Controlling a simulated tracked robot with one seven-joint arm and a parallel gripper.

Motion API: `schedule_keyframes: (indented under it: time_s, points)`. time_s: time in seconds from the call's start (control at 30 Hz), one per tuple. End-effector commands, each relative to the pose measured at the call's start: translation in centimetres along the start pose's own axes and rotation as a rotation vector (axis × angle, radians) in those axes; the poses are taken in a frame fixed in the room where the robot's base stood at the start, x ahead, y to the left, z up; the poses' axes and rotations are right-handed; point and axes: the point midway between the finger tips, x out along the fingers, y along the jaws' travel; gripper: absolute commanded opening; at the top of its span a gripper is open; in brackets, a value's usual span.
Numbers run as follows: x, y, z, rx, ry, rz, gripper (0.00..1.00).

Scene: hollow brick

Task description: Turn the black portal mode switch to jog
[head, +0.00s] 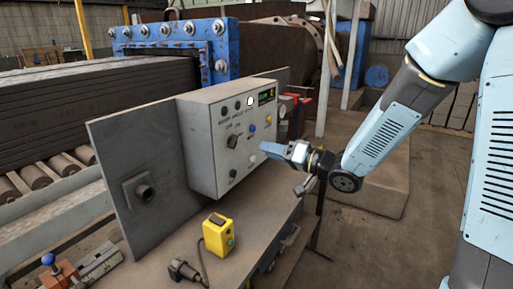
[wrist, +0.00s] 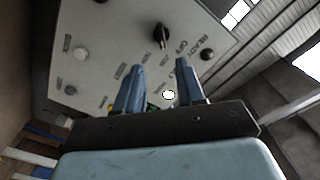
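The grey control box (head: 215,135) has two black rotary switches on its front face. In the head view, the upper switch (head: 232,141) is at mid-height and the lower switch (head: 233,173) is below it. The labels are too small to tell which is the portal mode switch. My gripper (head: 264,148) is in front of the box's right side. In the wrist view, my gripper's blue fingers (wrist: 160,64) are apart with nothing between them. A black switch (wrist: 162,35) with a pointer shows just beyond the gap, apparently not touched. Its setting cannot be read.
A yellow button box (head: 218,234) stands on the bench below. A grey plate (head: 140,165) rises at the box's left. Open floor lies right of the bench.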

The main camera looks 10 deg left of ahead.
Motion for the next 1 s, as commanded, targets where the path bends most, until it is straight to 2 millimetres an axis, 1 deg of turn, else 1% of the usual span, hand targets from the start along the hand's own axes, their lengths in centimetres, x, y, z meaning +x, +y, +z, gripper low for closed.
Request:
schedule_keyframes:
  time_s: [0.03, 0.1, 0.3, 0.73, 0.87, 0.97, 1.0]
  points:
    - [-0.9, 0.0, 0.0, 0.0, 0.001, 0.003, 0.38]
    - [-1.8, 0.0, -0.1, 0.0, 0.002, 0.002, 0.38]
    - [-3.2, 0.1, -0.1, 0.0, 0.001, 0.001, 0.38]
    - [-3.5, 0.2, -0.2, -0.013, 0.002, 0.018, 0.38]
    - [-4.0, 1.0, -1.5, -0.093, 0.015, 0.126, 0.38]
    - [-5.4, 2.1, -3.3, -0.193, 0.03, 0.283, 0.38]
    - [-6.1, 2.5, -4.2, -0.233, 0.035, 0.354, 0.38]
